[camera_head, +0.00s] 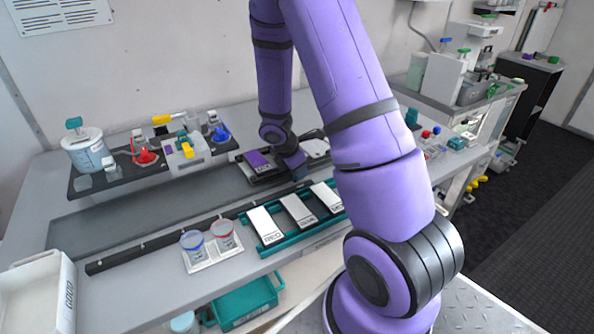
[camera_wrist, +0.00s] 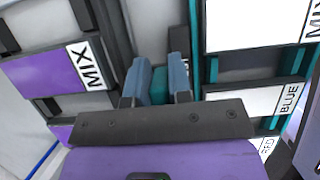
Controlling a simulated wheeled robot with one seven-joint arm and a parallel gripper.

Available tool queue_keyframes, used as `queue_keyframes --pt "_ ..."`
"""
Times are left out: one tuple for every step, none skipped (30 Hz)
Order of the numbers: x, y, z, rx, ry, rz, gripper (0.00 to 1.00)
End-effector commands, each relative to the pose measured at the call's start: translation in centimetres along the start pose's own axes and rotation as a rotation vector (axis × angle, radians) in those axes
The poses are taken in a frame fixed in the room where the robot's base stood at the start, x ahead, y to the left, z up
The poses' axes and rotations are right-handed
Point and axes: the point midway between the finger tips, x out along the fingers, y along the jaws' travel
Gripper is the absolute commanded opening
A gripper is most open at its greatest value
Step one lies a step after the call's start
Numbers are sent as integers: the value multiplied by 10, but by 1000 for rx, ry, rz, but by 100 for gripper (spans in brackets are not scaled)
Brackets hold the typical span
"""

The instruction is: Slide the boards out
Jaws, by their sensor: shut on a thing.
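My gripper (camera_head: 299,173) is low over the bench, between the rear dark frame and the front rack. In the wrist view its two blue-grey fingers (camera_wrist: 160,85) are shut on a small teal piece (camera_wrist: 160,90); what it belongs to is partly hidden. A purple board labelled MIX (camera_wrist: 60,78) lies left of the fingers and shows in the head view (camera_head: 257,158). A white board (camera_head: 316,147) lies behind my arm. Three white boards (camera_head: 265,225), (camera_head: 298,210), (camera_head: 326,197) lie in the teal rack (camera_head: 270,248). A board labelled BLUE (camera_wrist: 258,99) is right of the fingers.
Blue and red cups (camera_head: 192,242), (camera_head: 222,233) stand in a white holder at the front. A dark shelf with a jug (camera_head: 87,150) and valves is at the back left. A white bin (camera_head: 40,290) is at the front left. A long recessed channel (camera_head: 140,215) between them is clear.

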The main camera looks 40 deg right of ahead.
Motion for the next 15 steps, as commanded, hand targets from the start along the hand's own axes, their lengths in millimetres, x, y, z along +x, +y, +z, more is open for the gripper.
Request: queue_keyframes --pt "1 0 5 6 -6 -3 0" --pt "1 0 5 6 -6 -3 0" --pt "1 0 5 7 -7 -3 26" --pt "1 0 5 7 -7 -3 33" --pt "1 0 5 7 -6 -3 40" --pt "1 0 4 7 -6 -3 45" --pt "1 0 4 6 -5 -3 45" --pt "1 0 4 6 -5 -3 45" --pt "1 0 4 5 -5 -2 45" --pt "1 0 3 5 -4 -2 45" --pt "1 0 3 5 -4 -2 45" --pt "1 0 3 5 -4 -2 45" --pt "0 0 3 5 -4 -2 45" --pt "0 0 3 5 -4 -2 45" --pt "-1 0 3 4 -4 -1 45"
